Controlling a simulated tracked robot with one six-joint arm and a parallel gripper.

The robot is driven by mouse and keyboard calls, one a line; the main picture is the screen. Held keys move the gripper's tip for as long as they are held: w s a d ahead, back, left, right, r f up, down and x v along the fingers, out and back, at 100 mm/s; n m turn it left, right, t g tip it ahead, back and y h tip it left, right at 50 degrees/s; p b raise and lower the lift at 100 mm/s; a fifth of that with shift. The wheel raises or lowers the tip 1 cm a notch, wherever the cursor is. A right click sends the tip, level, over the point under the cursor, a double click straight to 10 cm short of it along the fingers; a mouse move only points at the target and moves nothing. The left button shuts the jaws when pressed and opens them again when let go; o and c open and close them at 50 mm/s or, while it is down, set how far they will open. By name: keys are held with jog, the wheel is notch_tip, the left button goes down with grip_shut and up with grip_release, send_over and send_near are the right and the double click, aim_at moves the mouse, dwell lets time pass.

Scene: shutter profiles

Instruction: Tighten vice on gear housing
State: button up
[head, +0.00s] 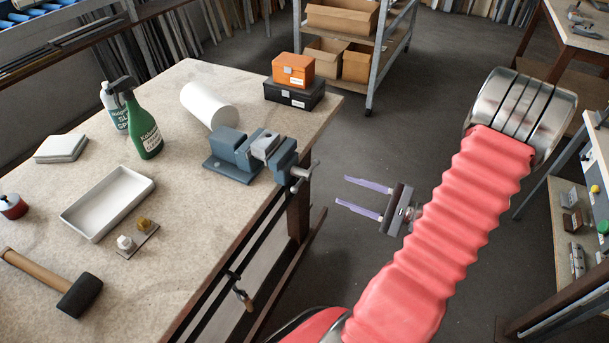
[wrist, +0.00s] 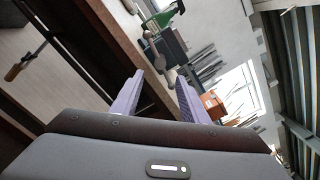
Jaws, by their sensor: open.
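The blue-grey vice (head: 229,158) stands at the right edge of the workbench in the head view. A small grey block, which looks like the gear housing (head: 265,139), sits between its jaws; I cannot tell if it is clamped firmly. The vice handle (head: 302,175) sticks out past the bench edge on the right. My gripper (head: 344,191) is open and empty, to the right of the handle and apart from it, its two purple fingers pointing toward the bench. In the wrist view the open fingers (wrist: 159,77) frame the dark vice (wrist: 168,48), partly hidden and small.
The workbench (head: 195,180) carries a white roll (head: 209,105), spray bottle (head: 142,122), white tray (head: 105,203), mallet (head: 75,292) and orange box (head: 293,70) on a black case (head: 294,94). Open floor lies right of the bench. A shelf trolley (head: 372,62) stands behind.

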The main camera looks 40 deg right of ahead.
aim_at(306, 174)
jog(key=shift+x, duration=6.65)
jog(key=shift+a, duration=0.1)
jog(key=shift+c, duration=0.2)
jog(key=shift+s+f, duration=0.1)
grip_shut()
